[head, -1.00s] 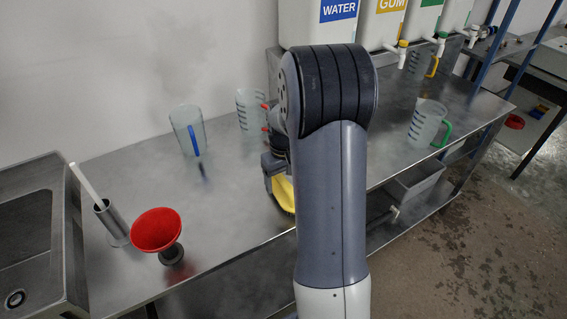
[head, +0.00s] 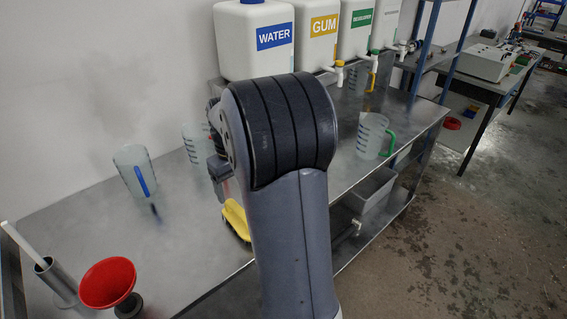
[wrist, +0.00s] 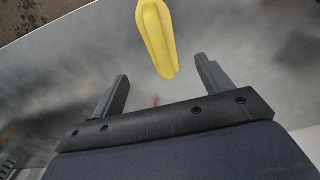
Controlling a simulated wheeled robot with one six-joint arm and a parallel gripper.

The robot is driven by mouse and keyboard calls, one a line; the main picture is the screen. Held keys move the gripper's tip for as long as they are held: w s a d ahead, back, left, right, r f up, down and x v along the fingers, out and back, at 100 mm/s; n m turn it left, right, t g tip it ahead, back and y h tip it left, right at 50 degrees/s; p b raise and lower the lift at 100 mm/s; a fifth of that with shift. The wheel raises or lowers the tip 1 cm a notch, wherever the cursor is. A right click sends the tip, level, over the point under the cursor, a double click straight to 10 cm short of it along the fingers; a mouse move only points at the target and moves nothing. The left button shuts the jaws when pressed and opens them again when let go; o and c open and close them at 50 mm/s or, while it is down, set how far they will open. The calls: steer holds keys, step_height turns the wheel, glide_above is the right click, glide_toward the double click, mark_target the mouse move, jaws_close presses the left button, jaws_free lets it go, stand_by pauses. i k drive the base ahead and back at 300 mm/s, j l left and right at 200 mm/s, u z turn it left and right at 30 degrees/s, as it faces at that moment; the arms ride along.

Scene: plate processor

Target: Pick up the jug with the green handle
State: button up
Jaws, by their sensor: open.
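The jug with the green handle (head: 371,136) stands upright on the metal table, right of my arm in the head view. Its green handle (head: 390,144) points right. My gripper (wrist: 160,88) is open in the wrist view, with bare tabletop and a yellow object (wrist: 157,38) showing beyond its fingers. Nothing is between the fingers that I can make out as held. The green-handled jug does not show in the wrist view. In the head view my arm hides most of the gripper, which is left of the jug.
A blue-handled jug (head: 135,172), another clear jug (head: 196,143) and a red funnel (head: 108,282) stand left of my arm. A yellow-handled jug (head: 362,74) is behind, under the containers' taps. The yellow object (head: 236,219) lies near the front edge. White containers (head: 253,40) line the back.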

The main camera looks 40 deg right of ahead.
mark_target(373, 128)
steer(key=z, duration=1.9)
